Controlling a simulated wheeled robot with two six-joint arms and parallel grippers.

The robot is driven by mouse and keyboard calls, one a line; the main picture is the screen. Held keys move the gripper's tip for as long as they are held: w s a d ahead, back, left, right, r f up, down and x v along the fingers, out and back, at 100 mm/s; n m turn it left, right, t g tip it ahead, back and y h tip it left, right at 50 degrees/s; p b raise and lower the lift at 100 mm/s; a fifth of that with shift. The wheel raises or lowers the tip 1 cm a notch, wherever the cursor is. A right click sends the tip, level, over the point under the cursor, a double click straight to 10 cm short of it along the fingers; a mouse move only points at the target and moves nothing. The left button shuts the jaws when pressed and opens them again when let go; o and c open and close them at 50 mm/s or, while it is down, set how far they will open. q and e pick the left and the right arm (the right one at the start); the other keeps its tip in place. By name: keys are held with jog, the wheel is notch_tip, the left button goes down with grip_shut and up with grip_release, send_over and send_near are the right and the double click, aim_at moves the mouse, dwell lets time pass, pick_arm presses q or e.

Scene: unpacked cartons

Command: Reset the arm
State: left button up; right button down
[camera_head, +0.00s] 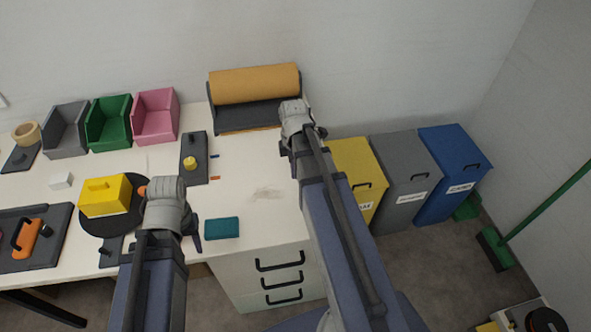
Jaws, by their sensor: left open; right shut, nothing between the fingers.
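My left arm comes in from the bottom left. Its grey wrist and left gripper (168,212) are above the front part of the white table (262,218), just right of a yellow box on a black round plate. The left gripper is open; its fingers are mostly hidden by the wrist. My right arm reaches up from the bottom centre. Its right gripper (297,137) is over the table's right edge, in front of the roll holder. It is shut with nothing visible in it, and its fingertips are largely hidden.
A yellow box (105,195), teal block (222,228) and orange-handled tool (27,236) are on the table. Grey (66,130), green (109,124) and pink (156,117) bins and a brown roll (255,83) line the back. Yellow, grey and blue floor bins (455,176) stand right.

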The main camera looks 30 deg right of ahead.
notch_tip(320, 180, up, 5)
jog(key=p, duration=0.3)
jog(key=shift+p, duration=0.35)
jog(key=shift+a+f, duration=0.1)
jog(key=shift+a, duration=0.05)
jog(key=s+a+m, duration=0.5)
jog(key=a, duration=0.6)
jog(key=s+a+m+h, duration=0.1)
jog(key=s+a+m, duration=0.4)
jog(key=a, duration=0.7)
jog(key=shift+m, duration=0.3)
